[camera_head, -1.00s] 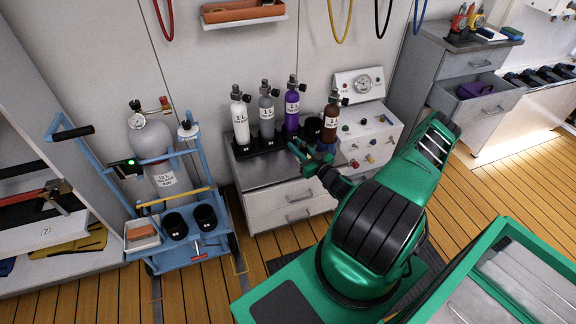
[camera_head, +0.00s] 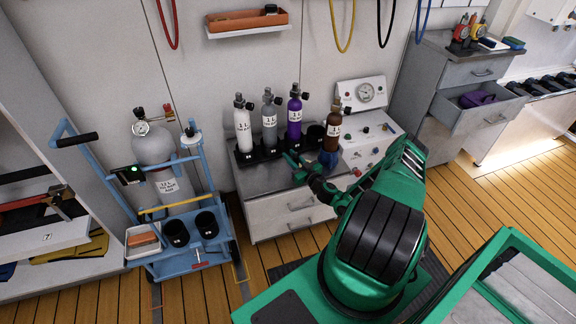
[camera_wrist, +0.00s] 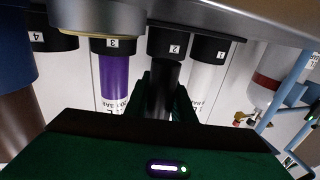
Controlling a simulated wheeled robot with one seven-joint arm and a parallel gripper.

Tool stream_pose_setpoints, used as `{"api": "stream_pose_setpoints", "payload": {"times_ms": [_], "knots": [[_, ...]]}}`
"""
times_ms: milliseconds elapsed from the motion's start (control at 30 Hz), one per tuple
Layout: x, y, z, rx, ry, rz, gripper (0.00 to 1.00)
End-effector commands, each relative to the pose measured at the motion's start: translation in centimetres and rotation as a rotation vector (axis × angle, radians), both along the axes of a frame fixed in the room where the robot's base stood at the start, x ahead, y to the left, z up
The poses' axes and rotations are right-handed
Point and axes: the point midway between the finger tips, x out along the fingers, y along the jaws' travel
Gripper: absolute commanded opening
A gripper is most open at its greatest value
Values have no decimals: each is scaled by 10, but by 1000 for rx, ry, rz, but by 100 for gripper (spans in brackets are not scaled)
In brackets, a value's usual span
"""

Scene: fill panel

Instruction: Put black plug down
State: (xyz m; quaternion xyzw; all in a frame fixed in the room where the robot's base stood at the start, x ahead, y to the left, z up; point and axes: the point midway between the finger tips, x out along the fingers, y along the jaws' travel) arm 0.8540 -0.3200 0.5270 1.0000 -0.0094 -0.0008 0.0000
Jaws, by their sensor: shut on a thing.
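The black plug (camera_wrist: 163,92) shows in the wrist view as a dark cylinder between my green fingers. My gripper (camera_wrist: 162,98) is shut on it. The plug appears in front of the black cup marked 2 (camera_wrist: 173,42); I cannot tell whether they touch. In the head view my gripper (camera_head: 293,160) is at the front of the cylinder rack, above the grey cabinet top. The plug cannot be made out there.
White (camera_head: 243,128), grey (camera_head: 269,122) and purple (camera_head: 294,115) cylinders stand in the rack. An empty black cup (camera_head: 316,134) is beside the purple one. A brown cylinder (camera_head: 333,130) stands in a blue holder (camera_head: 328,158) close to my gripper's right. A blue trolley (camera_head: 190,250) is left.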

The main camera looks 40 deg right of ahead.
Motion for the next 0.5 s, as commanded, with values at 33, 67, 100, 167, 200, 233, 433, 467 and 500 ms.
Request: {"api": "stream_pose_setpoints", "payload": {"times_ms": [33, 67, 100, 167, 200, 233, 433, 467, 500], "knots": [[1, 0, -4, 1, 1, 0, 0], [1, 0, -8, 1, 1, 0, 0], [0, 0, -13, 1, 1, -1, 0], [0, 1, -22, 1, 2, -1, 0], [0, 0, -27, 0, 1, -1, 0], [0, 0, -30, 0, 0, -1, 0], [1, 0, -40, 0, -1, 0, 0], [1, 0, -40, 0, 0, 0, 0], [0, 0, -39, 0, 0, 0, 0]]}}
